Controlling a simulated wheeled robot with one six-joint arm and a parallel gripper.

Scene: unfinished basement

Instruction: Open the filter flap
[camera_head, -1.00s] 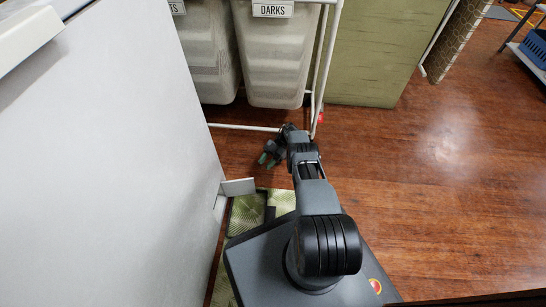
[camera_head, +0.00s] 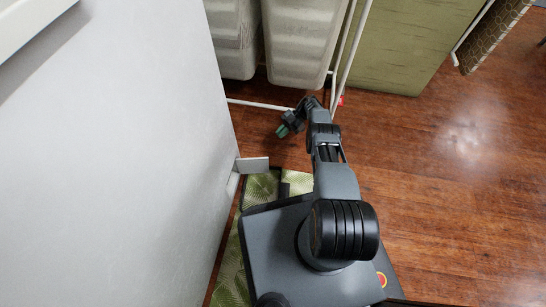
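The filter flap (camera_head: 253,164) is a small pale panel low on the white appliance front (camera_head: 165,170). It stands out from the front, roughly square to it, with a pale recess beside its base. My gripper (camera_head: 283,130), dark with green fingertips, is beyond the flap and a little to its right in the picture, apart from it. The fingertips are small and overlap in this view, so I cannot tell whether they are open or shut. I see nothing held in them.
Pale laundry bins (camera_head: 303,45) hang in a white-framed rack (camera_head: 345,55) just beyond my gripper, with a low rail close to it. A green patterned mat (camera_head: 262,188) lies beside the appliance. A green cabinet (camera_head: 408,45) stands behind. The wooden floor (camera_head: 440,190) at right is clear.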

